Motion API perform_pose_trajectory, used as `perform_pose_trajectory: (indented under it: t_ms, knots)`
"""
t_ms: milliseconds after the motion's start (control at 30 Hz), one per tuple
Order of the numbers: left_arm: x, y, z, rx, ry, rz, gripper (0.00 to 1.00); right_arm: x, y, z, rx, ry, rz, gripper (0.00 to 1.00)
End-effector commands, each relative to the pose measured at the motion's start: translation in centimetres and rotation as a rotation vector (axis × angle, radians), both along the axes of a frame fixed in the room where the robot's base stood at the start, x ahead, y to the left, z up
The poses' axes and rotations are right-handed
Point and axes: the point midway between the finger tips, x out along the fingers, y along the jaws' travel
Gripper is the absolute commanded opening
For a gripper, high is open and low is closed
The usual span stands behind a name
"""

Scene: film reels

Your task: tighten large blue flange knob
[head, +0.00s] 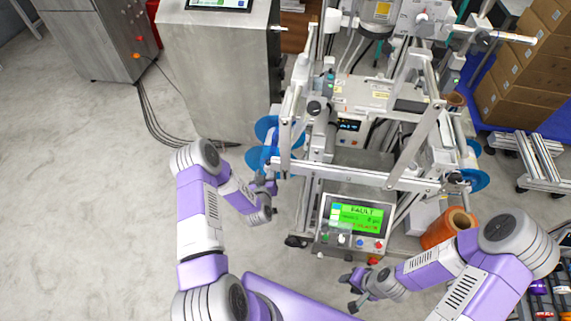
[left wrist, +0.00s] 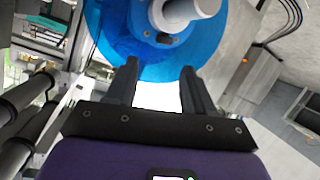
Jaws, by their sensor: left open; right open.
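Blue flanges (head: 258,157) stand on the left side of the machine frame in the head view. In the left wrist view a large translucent blue flange (left wrist: 115,40) fills the top, with a grey hub and shaft (left wrist: 178,14) at its middle. My left gripper (head: 272,187) is close to the lower edge of the flange. Its two fingers (left wrist: 158,72) are open with nothing between them, below the hub. A separate knob cannot be told apart from the hub. My right gripper (head: 347,290) is open and empty, low in front of the control panel.
Another blue flange (head: 474,180) is on the machine's right side. An orange roll (head: 448,229) stands near my right arm. Boxes (head: 525,70) are stacked at the back right. The floor at left is clear.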

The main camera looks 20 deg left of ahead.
Motion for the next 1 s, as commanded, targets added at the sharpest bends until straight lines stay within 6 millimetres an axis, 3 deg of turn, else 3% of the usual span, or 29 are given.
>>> perform_pose_trajectory:
  t_ms: [167,600,1000]
  knots:
    - [-0.8,0.7,-0.4,0.002,0.040,0.059,0.53,0.0,0.0,-0.2,0.000,0.000,0.001,0.43]
    - [4.6,2.6,-2.9,0.001,0.038,0.054,0.53,0.0,0.0,-2.6,0.000,0.000,0.001,0.43]
    - [5.5,3.0,-3.1,0.000,0.040,0.053,0.53,0.0,0.0,-2.8,0.000,0.000,0.000,0.43]
